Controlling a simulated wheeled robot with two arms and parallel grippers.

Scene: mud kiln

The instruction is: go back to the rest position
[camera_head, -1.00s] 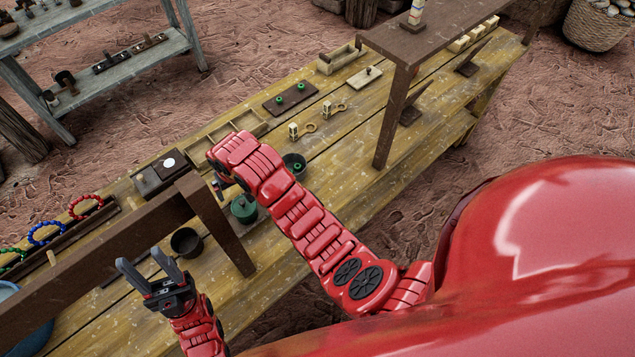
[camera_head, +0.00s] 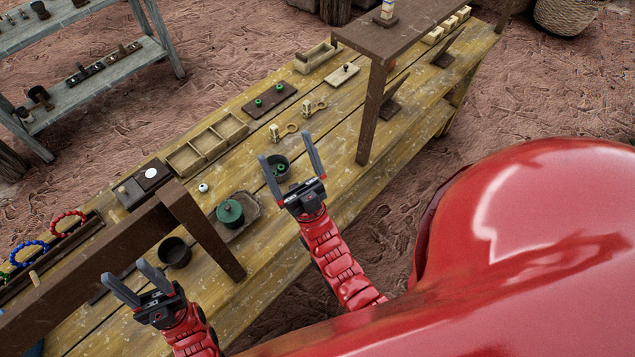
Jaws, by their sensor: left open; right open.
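My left gripper (camera_head: 136,286) is open and empty at the lower left, by the near edge of the wooden table and close to the brown wooden frame. My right gripper (camera_head: 291,158) is open and empty near the table's front edge, its fingers pointing up in the picture. One finger of the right gripper overlaps a dark cup (camera_head: 280,169) with something green in it; I cannot tell how far apart they are in depth. Both arms are red.
The wooden table (camera_head: 330,200) holds a green lidded pot (camera_head: 230,212), a dark bowl (camera_head: 174,252), a divided wooden tray (camera_head: 206,145) and a small white ball (camera_head: 203,188). A brown frame (camera_head: 200,235) and a raised shelf (camera_head: 375,110) stand on it. Coloured bead rings (camera_head: 68,222) lie left.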

